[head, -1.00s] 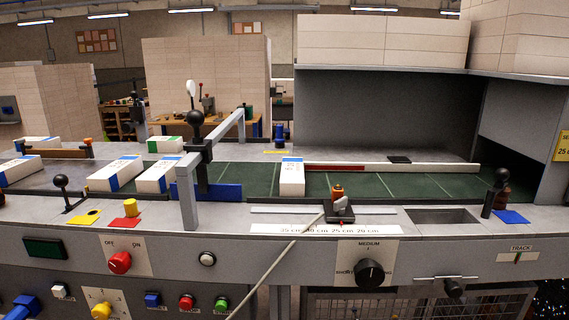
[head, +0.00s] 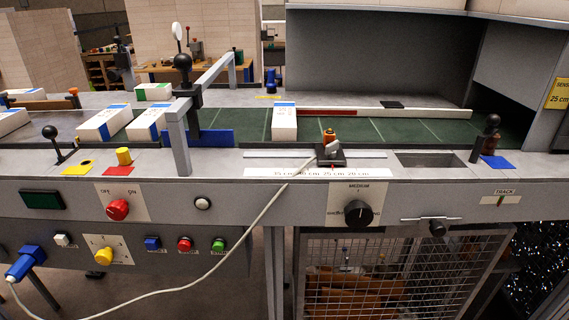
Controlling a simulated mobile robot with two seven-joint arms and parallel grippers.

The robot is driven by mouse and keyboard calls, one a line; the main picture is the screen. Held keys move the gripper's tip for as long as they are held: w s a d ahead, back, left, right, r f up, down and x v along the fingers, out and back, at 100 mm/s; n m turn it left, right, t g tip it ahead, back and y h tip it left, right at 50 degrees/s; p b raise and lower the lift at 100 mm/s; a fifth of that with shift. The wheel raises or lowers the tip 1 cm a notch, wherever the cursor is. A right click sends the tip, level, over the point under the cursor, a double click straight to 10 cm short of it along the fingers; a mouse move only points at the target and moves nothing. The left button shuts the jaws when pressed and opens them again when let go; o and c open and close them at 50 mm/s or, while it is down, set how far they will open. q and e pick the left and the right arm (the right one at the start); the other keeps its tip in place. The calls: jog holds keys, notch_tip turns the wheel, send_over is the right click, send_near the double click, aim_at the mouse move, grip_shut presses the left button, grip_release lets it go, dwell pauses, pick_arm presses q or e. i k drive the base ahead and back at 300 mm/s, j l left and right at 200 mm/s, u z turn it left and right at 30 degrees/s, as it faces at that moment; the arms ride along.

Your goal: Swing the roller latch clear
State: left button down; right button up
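No part is clearly marked as the roller latch, so I cannot tell for certain which it is. A black knob (head: 437,229) hangs from a thin horizontal metal bar (head: 412,219) on the right of the front panel, just above a wire mesh door (head: 395,280). Another black ball lever (head: 52,134) leans at the left. Neither of my grippers is in view.
A green conveyor (head: 390,130) carries several wrapped reams, one a white ream (head: 284,124) in the middle. A grey frame (head: 180,140) with a black knob spans it. A pale cable (head: 240,240) droops to a blue plug (head: 25,262). A dial (head: 357,213) sits mid-panel.

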aim_at(493, 120)
jog(key=k+l, duration=0.1)
jog(key=l, duration=0.4)
jog(key=k+l, duration=0.1)
jog(key=l, duration=0.4)
jog(key=k+l, duration=0.1)
jog(key=l, duration=0.4)
jog(key=z, duration=0.05)
